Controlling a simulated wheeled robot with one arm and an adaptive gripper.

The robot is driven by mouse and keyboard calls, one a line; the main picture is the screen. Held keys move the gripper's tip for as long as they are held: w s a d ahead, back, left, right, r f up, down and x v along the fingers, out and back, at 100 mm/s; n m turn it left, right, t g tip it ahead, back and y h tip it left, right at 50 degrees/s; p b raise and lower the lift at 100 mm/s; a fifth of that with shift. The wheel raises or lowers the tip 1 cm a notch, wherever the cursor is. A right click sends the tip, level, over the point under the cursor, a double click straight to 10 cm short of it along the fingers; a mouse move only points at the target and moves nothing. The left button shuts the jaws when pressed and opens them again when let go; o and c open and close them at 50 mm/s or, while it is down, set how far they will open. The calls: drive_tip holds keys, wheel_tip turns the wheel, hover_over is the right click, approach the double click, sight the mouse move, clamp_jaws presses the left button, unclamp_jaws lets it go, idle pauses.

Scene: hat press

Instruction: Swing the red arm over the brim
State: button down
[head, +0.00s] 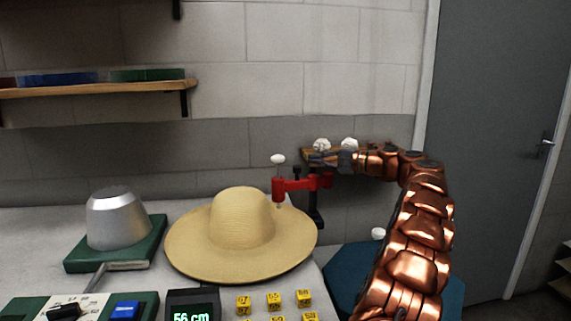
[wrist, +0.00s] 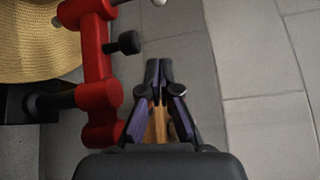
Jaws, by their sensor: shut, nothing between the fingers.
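A straw hat (head: 242,222) with a wide brim lies on the bench in the head view; part of it shows at the upper left of the wrist view (wrist: 35,40). The jointed red arm (head: 297,184) stands on a dark post behind the hat's right side. Its left end, with a white knob (head: 278,159) and a thin rod, appears at the far right part of the brim; whether it is above the brim is unclear. In the wrist view the red arm (wrist: 97,75) is left of my gripper (wrist: 158,66), which is shut, empty and apart from it. A black knob (wrist: 127,43) sticks out towards my gripper.
A metal hat block (head: 117,218) on a green base stands left of the hat. Yellow number cubes (head: 274,301) and a display (head: 193,304) reading 56 cm sit in front. A wall shelf (head: 95,88) is at upper left. A grey door (head: 500,150) is at right.

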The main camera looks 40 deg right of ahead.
drive_tip(key=shift+w, duration=0.35)
drive_tip(key=w+a, duration=0.5)
drive_tip(key=a, duration=0.2)
drive_tip(key=shift+b, duration=0.4)
idle(0.4)
drive_tip(key=shift+r, duration=0.1)
